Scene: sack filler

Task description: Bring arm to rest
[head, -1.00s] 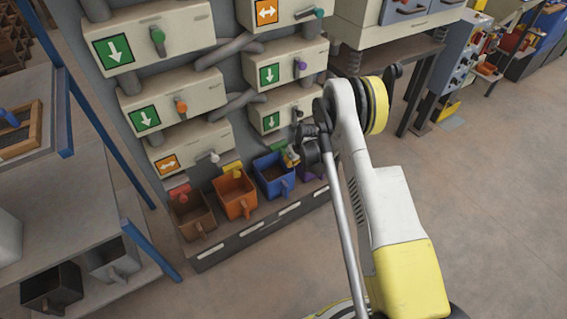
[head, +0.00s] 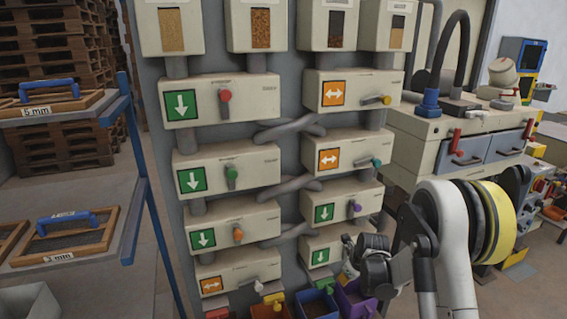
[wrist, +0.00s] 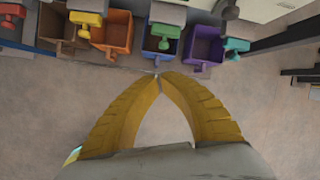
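My arm (head: 446,240) shows at the lower right of the head view, bent in front of the sack filler's lower right side. My gripper (wrist: 156,77) points at the row of bins in the wrist view. Its two yellow fingers meet at the tips, with only floor showing between them, so it is shut and empty. In the head view the gripper is small and largely hidden by the wrist links near the bins.
Coloured bins, such as an orange bin (wrist: 113,33) and a purple bin (wrist: 203,47), stand beyond the fingertips. The valve panel (head: 290,140) rises behind. A shelf with sieves (head: 65,240) is at left and a workbench (head: 455,130) at right. Open floor lies below the gripper.

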